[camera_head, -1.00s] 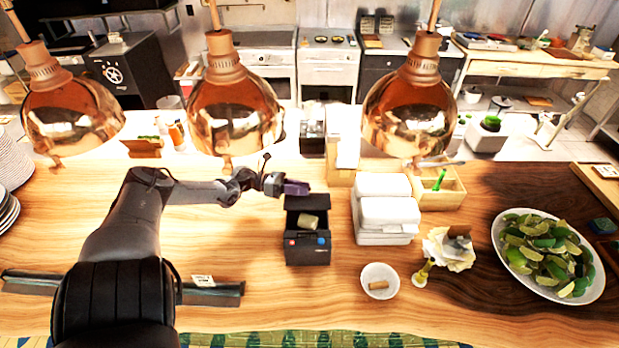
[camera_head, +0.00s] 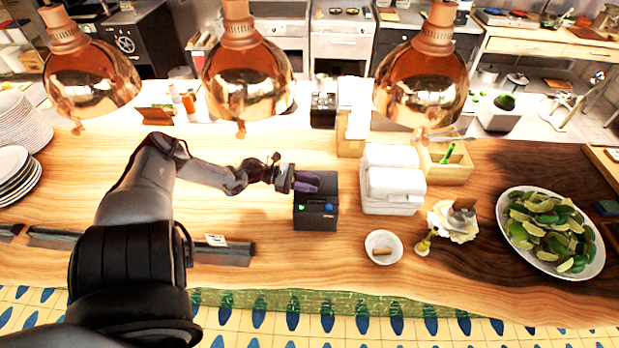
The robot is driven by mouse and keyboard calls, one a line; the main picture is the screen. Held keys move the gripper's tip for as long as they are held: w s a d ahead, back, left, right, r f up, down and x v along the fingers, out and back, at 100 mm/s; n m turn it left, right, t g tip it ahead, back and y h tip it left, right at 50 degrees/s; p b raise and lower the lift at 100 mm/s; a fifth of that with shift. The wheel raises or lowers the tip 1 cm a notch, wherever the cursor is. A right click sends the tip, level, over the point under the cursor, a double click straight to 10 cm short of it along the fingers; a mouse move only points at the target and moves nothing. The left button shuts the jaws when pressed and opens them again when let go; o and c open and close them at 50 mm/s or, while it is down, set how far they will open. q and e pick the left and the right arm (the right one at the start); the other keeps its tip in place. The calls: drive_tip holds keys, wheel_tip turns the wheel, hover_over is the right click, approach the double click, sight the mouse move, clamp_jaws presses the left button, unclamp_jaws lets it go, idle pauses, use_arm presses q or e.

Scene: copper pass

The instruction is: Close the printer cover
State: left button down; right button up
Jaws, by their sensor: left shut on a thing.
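The black printer (camera_head: 316,214) stands on the wooden counter near the middle of the view, with a blue button on its front. Its dark cover (camera_head: 328,183) lies low over the top, and the paper roll inside is hidden. I cannot tell whether the cover sits fully flush. My left gripper (camera_head: 308,182), with purple fingers, reaches in from the left at the top of the printer and is shut at the cover. The fingers hide part of the cover. My right gripper is not in view.
White takeaway boxes (camera_head: 392,182) stand just right of the printer. A small white bowl (camera_head: 383,239) is at its front right. Copper heat lamps (camera_head: 247,75) hang above the counter. A plate of limes (camera_head: 507,232) is at the right.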

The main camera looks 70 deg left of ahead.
use_arm(q)
drive_tip(key=shift+s+d+f, duration=0.1)
drive_tip(key=shift+d+f, duration=0.05)
drive_tip(key=shift+f, duration=0.1)
drive_tip(key=c, duration=0.9)
unclamp_jaws()
drive_tip(key=shift+d, duration=0.1)
drive_tip(key=shift+o, duration=0.2)
drive_tip(key=b+v, duration=0.1)
drive_tip(key=v, duration=1)
